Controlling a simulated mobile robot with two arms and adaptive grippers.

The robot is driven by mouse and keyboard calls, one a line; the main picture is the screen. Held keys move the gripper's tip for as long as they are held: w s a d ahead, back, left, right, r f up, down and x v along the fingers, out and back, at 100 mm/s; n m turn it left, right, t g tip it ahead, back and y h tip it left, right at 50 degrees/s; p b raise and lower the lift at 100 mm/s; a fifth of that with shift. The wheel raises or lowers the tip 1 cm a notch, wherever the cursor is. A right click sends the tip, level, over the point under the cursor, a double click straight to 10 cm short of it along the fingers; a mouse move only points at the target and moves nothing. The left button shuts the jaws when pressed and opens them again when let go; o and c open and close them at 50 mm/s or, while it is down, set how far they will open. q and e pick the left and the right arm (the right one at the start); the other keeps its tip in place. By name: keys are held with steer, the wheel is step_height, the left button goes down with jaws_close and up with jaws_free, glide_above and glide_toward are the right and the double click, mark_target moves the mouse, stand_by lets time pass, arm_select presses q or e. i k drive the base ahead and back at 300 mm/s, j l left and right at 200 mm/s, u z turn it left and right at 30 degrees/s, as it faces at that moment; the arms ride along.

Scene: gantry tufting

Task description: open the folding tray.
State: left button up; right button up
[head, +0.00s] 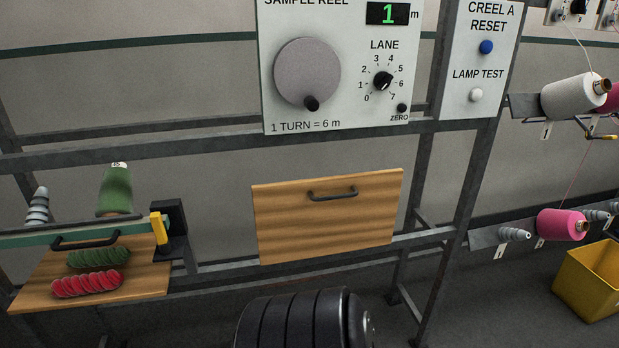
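The folding tray (327,222) is a wooden panel that stands near upright against the grey metal frame, in the middle of the head view. A dark bar handle (333,194) sits near its top edge. Its lower edge is at a frame rail. Nothing touches the panel or the handle. Neither of my grippers shows in the head view.
A second wooden board (140,283) lies flat at left, holding red discs (87,283) and green discs (98,257). A control panel (345,65) hangs above the folding tray. Yarn cones (574,96) and a yellow bin (590,282) are at right.

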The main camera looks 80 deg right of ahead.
mark_target(302, 219)
steer(key=z, duration=2.85)
steer(key=i+j+u, duration=0.15)
steer(key=u, duration=0.25)
